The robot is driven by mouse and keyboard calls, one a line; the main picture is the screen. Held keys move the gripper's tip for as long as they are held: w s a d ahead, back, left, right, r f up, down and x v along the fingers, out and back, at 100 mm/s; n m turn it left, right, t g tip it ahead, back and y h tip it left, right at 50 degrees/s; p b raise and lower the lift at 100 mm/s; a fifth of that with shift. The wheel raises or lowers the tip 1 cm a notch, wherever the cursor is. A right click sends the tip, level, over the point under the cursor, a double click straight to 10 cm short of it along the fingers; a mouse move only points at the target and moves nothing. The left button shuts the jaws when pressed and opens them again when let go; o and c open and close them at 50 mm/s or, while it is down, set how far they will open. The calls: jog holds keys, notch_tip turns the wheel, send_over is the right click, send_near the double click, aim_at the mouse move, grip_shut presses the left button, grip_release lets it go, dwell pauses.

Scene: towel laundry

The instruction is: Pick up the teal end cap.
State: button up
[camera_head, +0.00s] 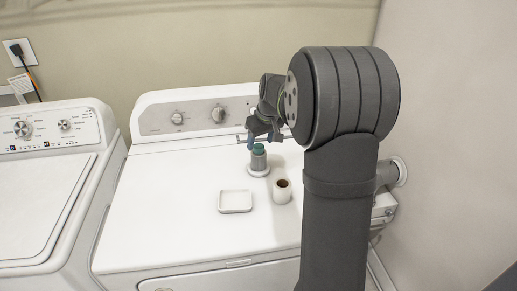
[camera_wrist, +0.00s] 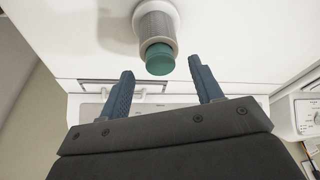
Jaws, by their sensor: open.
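The teal end cap (camera_head: 258,148) sits on top of a grey ribbed cylinder (camera_head: 259,161) that stands upright on a white round base on the dryer top. In the wrist view the teal cap (camera_wrist: 160,59) shows at the end of the cylinder (camera_wrist: 157,28), just beyond the fingertips and roughly midway between them. My gripper (camera_head: 258,135) is close to the cap in the head view. Its two blue fingers (camera_wrist: 160,74) are apart with nothing between them. Whether a finger touches the cap cannot be told.
A white roll with a brown core (camera_head: 282,191) stands near the cylinder, to its front right. A shallow white square tray (camera_head: 235,208) lies to the front left. The control panel (camera_head: 195,115) rises behind. The left part of the dryer top (camera_head: 165,200) is clear.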

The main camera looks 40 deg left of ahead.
aim_at(259, 148)
jog(key=shift+x, duration=1.15)
jog(key=c, duration=1.1)
jog(key=shift+o, duration=0.2)
